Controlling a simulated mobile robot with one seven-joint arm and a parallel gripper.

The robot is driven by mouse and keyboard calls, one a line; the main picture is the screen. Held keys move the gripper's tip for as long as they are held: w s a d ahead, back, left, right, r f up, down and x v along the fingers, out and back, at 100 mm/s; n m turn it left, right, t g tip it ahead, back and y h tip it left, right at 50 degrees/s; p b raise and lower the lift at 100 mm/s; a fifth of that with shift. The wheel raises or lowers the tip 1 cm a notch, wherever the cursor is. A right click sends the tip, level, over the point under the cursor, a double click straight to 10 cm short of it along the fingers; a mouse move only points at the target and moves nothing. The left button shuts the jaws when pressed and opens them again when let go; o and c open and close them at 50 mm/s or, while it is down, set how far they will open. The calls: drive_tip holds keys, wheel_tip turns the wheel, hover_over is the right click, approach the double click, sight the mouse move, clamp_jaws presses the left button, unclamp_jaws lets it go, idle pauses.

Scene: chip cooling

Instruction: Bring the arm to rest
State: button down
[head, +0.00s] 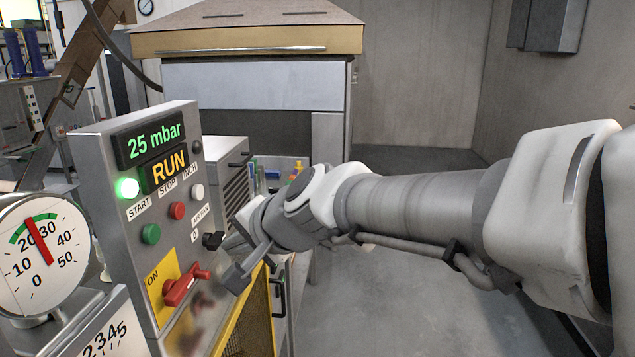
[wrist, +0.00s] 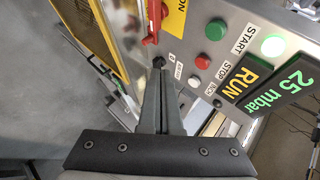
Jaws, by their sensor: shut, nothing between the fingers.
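My arm reaches in from the right in the head view. My gripper (head: 230,240) is at the right edge of a grey control panel (head: 105,165), close to a small black knob (head: 212,241). In the wrist view my gripper (wrist: 160,75) is shut and empty, its fingertips just below the black knob (wrist: 158,62). I cannot tell whether they touch it. The panel reads "25 mbar" and "RUN", and its green lamp (head: 127,187) is lit. A red switch handle (head: 185,286) sits on a yellow plate marked ON.
Green (head: 151,234), red (head: 177,210) and white (head: 197,192) buttons sit above the knob. A dial gauge (head: 38,255) stands at the left. A yellow mesh guard (head: 247,325) is below my gripper. Open floor (head: 400,300) lies to the right.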

drive_tip(key=s+d+f+n+h, duration=0.1)
drive_tip(key=s+d+f+h, duration=0.1)
drive_tip(key=s+d, duration=0.3)
drive_tip(key=s+d+f+n+g+h, duration=0.1)
drive_tip(key=s+d, duration=0.4)
drive_tip(key=d, duration=0.9)
drive_tip(key=s+d+f+n+h, duration=0.2)
drive_tip(key=s+d+f+h, duration=0.2)
drive_tip(key=d, duration=0.5)
drive_tip(key=shift+s+d+n+h, duration=0.25)
drive_tip(key=shift+s+n+h, duration=0.15)
drive_tip(key=shift+s+h, duration=0.3)
drive_tip(key=shift+s+a, duration=0.15)
